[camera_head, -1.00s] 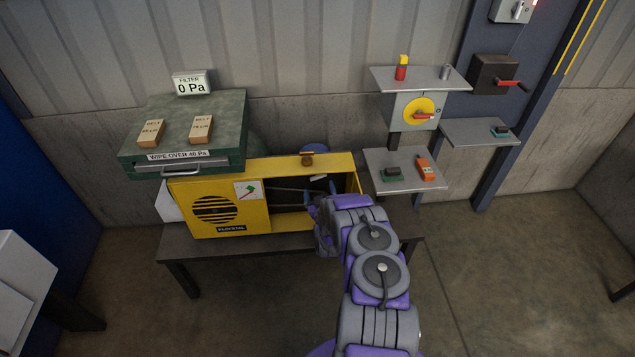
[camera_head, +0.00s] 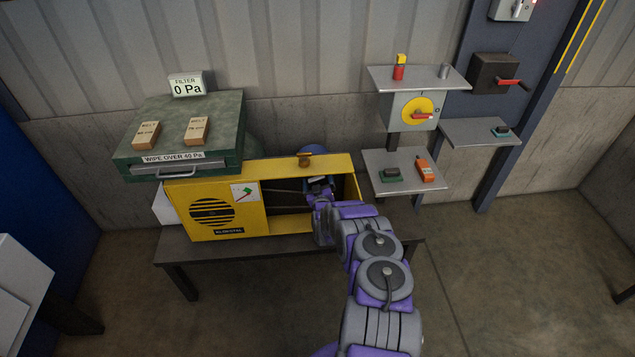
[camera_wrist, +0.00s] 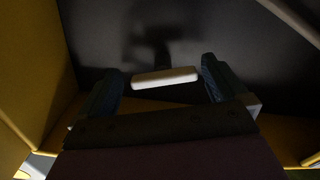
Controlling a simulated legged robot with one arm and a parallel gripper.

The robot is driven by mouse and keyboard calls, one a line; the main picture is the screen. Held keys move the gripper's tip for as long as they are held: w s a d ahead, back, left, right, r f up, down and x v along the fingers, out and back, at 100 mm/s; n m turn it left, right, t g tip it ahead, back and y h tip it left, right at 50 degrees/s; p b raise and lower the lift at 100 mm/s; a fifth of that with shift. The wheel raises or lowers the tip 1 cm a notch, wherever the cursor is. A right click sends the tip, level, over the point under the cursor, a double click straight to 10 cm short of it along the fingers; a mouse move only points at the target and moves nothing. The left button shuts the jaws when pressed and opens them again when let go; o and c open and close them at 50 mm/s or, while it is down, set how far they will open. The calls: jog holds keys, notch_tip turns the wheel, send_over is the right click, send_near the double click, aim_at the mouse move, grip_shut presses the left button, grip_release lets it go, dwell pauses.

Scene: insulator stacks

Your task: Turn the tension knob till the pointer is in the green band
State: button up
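The yellow machine box (camera_head: 208,183) stands on a dark bench with its right side open. A white dial plate (camera_head: 245,192) on its front has a green band and a thin red pointer, which appears to lie below and left of the green. My gripper (camera_head: 319,186) reaches into the opening. In the wrist view my gripper (camera_wrist: 161,68) is open, one dark finger on each side of a pale bar-shaped handle (camera_wrist: 165,77), with small gaps visible. The bar seems to be the tension knob. In the head view my gripper covers it.
The belt inside is partly hidden. A green case (camera_head: 183,130) with two belt boxes stands behind left. A grey shelf (camera_head: 402,172) stands close on the right. The box's yellow walls (camera_wrist: 28,80) flank my gripper.

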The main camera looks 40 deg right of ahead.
jog(key=shift+a+r, duration=0.1)
jog(key=shift+a, duration=0.25)
jog(key=c, duration=1)
jog(key=shift+o, duration=0.2)
jog(key=shift+n, duration=0.4)
jog(key=shift+w+a+n+b, duration=0.1)
jog(key=shift+n+b, duration=0.25)
jog(key=shift+n, duration=1.55)
jog(key=n+p, duration=0.3)
jog(key=shift+r+n, duration=0.1)
jog(key=shift+n, duration=0.3)
jog(key=shift+n+p, duration=0.5)
jog(key=shift+n, duration=0.2)
jog(key=shift+f, duration=0.2)
